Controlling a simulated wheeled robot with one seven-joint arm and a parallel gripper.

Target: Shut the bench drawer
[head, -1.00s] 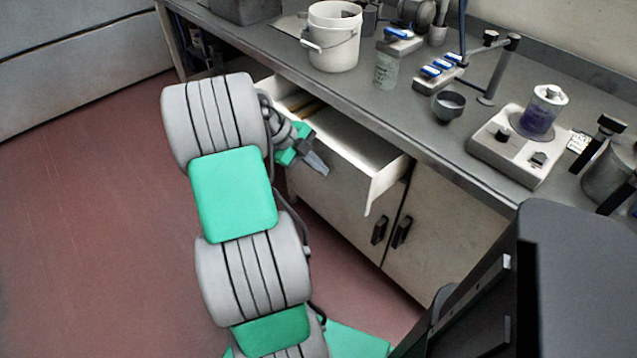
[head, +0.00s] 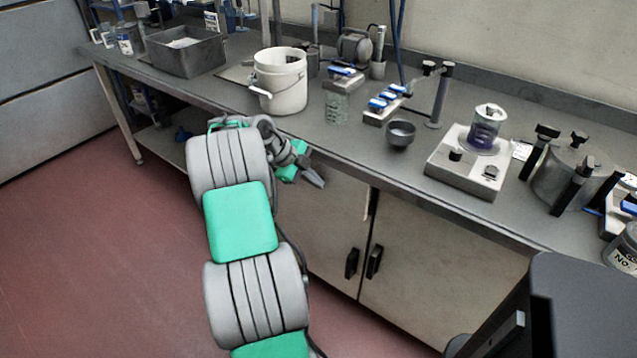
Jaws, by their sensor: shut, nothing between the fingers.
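The bench drawer's pale front (head: 338,192) shows below the worktop, partly behind my gripper. Its inside is out of sight. A thin light strip stands at its right edge, so it looks shut or nearly shut; I cannot tell whether a small gap is left. My gripper (head: 316,180) is shut and empty, with its fingertips at the drawer front. I cannot tell whether they touch it. My own arm hides the left part of the drawer.
The worktop (head: 290,125) overhangs the drawer. Cupboard doors with dark handles (head: 374,262) are below. The red floor (head: 90,250) at left is clear.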

